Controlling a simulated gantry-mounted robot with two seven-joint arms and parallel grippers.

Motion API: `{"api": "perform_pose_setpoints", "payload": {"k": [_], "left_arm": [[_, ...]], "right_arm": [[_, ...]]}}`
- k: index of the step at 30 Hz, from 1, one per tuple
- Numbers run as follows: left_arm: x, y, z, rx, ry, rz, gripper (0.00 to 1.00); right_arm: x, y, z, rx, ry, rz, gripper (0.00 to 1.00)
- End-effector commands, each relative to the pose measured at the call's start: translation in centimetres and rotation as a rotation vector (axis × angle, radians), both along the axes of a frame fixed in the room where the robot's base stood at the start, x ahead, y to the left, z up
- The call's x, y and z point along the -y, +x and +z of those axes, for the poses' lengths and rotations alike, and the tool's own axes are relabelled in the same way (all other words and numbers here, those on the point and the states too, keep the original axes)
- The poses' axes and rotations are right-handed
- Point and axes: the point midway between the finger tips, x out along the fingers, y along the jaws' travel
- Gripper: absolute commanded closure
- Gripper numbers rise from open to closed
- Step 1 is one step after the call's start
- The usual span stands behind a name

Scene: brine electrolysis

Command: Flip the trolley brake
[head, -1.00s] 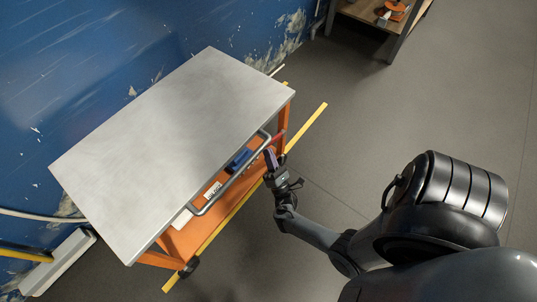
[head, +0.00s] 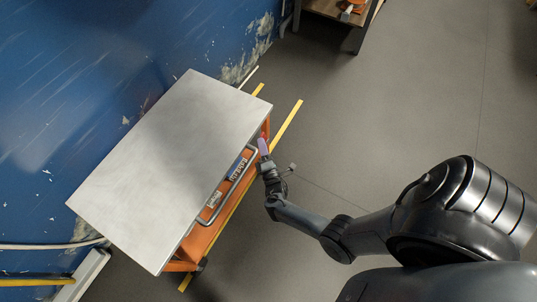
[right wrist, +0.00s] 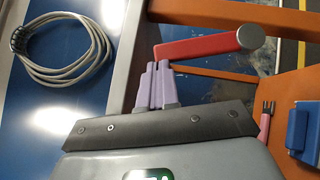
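The trolley (head: 170,165) has a grey metal top and an orange frame, and stands by the blue wall. The red brake lever (right wrist: 198,47) with a round end shows in the right wrist view, lying nearly level beside the orange frame. My right gripper (right wrist: 157,66) has lilac fingers close together, with nothing seen between them. Its tips are at the left end of the lever; I cannot tell whether they touch it. In the head view the right gripper (head: 263,147) is by the trolley's right end and the lever cannot be made out. My left gripper is out of view.
A grey push handle (head: 236,186) runs along the trolley's near side, close to my gripper. Blue items lie on the orange shelf (head: 205,238). A coiled grey cable (right wrist: 65,48) shows in the right wrist view. The floor (head: 410,90) to the right is clear.

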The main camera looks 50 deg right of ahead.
Motion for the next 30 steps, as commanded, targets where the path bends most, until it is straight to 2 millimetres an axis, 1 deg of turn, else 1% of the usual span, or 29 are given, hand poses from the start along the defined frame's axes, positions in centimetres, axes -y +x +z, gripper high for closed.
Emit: {"api": "perform_pose_setpoints", "payload": {"k": [1, 3, 6, 12, 19, 30], "left_arm": [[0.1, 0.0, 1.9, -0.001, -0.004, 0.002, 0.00], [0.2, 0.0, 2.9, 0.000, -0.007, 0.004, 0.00], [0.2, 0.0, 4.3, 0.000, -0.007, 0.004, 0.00], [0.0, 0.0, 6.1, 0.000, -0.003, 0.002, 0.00], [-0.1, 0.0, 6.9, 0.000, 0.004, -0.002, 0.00], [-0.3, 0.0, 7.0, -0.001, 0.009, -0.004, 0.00]], "right_arm": [[0.2, 0.3, 1.4, -0.005, 0.039, 0.003, 1.00], [0.7, 0.4, 1.6, -0.013, 0.095, 0.006, 1.00], [1.3, 0.5, 1.9, -0.024, 0.165, 0.008, 1.00], [2.4, 0.7, 2.1, -0.037, 0.273, 0.007, 1.00], [3.0, 0.8, 2.0, -0.047, 0.335, 0.008, 1.00], [3.1, 0.8, 1.9, -0.048, 0.350, 0.007, 1.00]]}}
